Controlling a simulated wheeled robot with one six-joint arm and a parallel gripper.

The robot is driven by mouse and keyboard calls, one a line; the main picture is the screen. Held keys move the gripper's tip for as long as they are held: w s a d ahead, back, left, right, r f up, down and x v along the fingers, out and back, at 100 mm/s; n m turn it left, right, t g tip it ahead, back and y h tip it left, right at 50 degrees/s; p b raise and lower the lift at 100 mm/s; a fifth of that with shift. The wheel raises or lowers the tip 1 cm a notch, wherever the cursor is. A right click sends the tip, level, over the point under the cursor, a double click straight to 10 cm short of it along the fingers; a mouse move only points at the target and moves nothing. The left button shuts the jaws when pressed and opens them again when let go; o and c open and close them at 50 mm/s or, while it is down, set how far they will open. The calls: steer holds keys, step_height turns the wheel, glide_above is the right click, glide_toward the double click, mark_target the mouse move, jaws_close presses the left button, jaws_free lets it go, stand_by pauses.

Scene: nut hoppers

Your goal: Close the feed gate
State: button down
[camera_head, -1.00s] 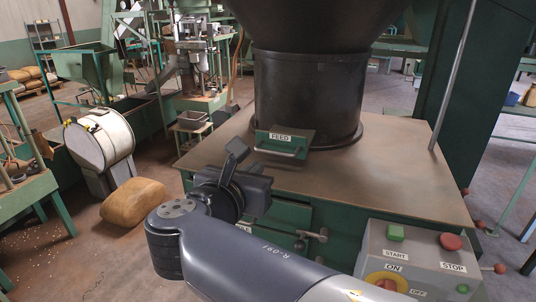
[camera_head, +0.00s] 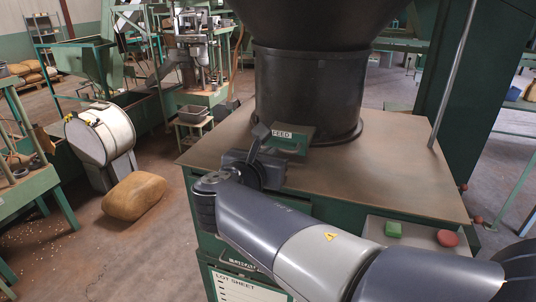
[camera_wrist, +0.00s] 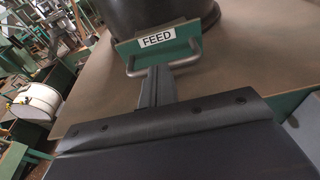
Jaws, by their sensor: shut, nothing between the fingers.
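The feed gate (camera_head: 292,138) is a green plate with a white FEED label and a metal handle, at the front foot of the black hopper throat (camera_head: 310,90). In the wrist view the gate (camera_wrist: 187,42) faces me and its U-shaped handle (camera_wrist: 188,62) stands out toward me. My gripper (camera_head: 262,133) is shut and empty, at the left front of the gate in the head view. In the wrist view its fingertips (camera_wrist: 160,70) lie at the middle of the handle and hide part of it. I cannot tell whether they touch it.
The brown machine top (camera_head: 400,180) is bare around the throat. A control box with a green button (camera_head: 393,229) and a red button (camera_head: 446,238) sits at the front right, partly behind my arm. A white drum (camera_head: 100,135) and a sack (camera_head: 134,195) are at the left.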

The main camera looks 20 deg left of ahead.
mark_target(280, 136)
steer(key=x, duration=0.2)
steer(key=r+p+x, duration=0.1)
steer(key=x, duration=0.5)
steer(key=shift+w+r+p, duration=0.1)
steer(key=shift+r+p, duration=0.15)
steer(key=shift+p, duration=0.05)
steer(key=shift+r, duration=0.25)
